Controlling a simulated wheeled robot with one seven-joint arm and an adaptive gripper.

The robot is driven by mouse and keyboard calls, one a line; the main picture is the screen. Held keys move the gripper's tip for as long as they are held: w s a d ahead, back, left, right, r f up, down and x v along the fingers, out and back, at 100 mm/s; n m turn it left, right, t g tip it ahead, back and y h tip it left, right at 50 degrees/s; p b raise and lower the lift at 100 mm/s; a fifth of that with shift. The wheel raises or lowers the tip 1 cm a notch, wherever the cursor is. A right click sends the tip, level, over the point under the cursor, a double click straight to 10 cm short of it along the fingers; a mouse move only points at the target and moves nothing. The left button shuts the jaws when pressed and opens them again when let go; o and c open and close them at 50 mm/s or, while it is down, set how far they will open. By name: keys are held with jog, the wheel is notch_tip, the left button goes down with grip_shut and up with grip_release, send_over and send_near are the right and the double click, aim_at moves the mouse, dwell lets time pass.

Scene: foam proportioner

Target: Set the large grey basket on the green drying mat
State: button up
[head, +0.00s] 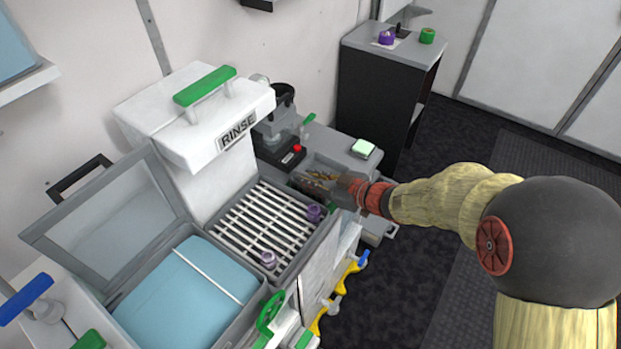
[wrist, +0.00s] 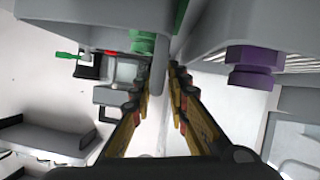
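I cannot pick out a large grey basket or a green drying mat for certain in either view. A small pale green-topped block (head: 363,148) lies on the counter beyond my gripper.
The white RINSE housing (head: 195,120) stands behind the slatted rack (head: 262,230), which has purple fittings. An open-lidded basin (head: 185,290) with blue contents is at the lower left. A dark cabinet (head: 385,95) stands at the back. Open floor (head: 400,270) lies to the right.

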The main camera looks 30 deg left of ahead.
jog(key=shift+o, duration=1.2)
jog(key=shift+r, duration=0.2)
jog(key=shift+d+r, duration=0.15)
jog(key=shift+d, duration=0.2)
jog(key=p+v, duration=0.4)
jog(key=v, duration=0.7)
jog(key=shift+d, duration=0.2)
